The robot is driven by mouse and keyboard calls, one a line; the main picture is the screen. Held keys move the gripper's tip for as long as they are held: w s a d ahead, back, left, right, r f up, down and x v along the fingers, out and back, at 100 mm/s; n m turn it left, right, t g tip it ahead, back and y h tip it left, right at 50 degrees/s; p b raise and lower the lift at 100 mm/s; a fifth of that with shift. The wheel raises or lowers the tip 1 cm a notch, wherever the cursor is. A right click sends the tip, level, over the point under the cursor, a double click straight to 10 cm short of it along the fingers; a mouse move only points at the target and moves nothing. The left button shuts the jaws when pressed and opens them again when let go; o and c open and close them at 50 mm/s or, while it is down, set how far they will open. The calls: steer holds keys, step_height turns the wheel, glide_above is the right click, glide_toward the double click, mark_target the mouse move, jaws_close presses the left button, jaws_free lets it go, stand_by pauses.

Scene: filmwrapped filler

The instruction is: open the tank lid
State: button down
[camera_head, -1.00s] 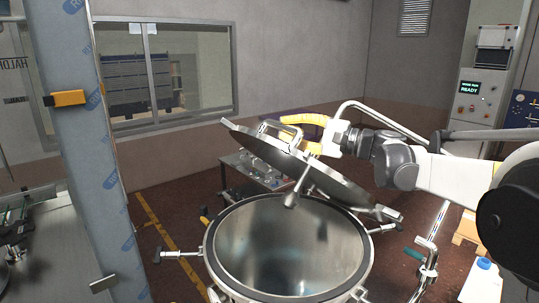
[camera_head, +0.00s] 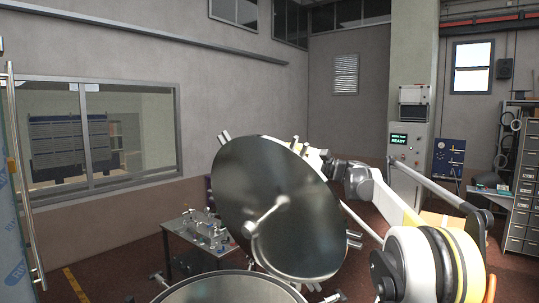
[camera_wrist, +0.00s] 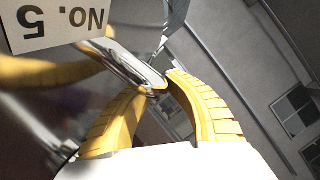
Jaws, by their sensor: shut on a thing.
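The tank lid (camera_head: 280,205) is a round steel disc, raised steeply above the tank with its shiny underside facing the head camera. A short bar sticks out from the middle of its underside. The tank (camera_head: 230,284) shows only its upper rim at the bottom of the head view. My gripper (camera_head: 318,160) is at the far side of the lid, mostly hidden behind it. In the wrist view my gripper (camera_wrist: 158,88) has its yellow fingers closed around the lid's metal handle (camera_wrist: 135,65). A "No. 5" label (camera_wrist: 55,22) shows upside down beside it.
A small steel table (camera_head: 195,238) with fittings stands behind the tank at left. A control cabinet (camera_head: 408,150) reading READY stands at the back right. Drawers and shelves (camera_head: 522,190) are at the far right. A wrapped column (camera_head: 14,230) is at the left edge.

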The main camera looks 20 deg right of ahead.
steer(key=shift+w+d+r, duration=0.15)
steer(key=shift+w+d, duration=0.2)
steer(key=shift+d, duration=0.2)
steer(key=c, duration=1.3)
jaws_free()
steer(key=shift+s+a, duration=0.15)
steer(key=v, duration=1.2)
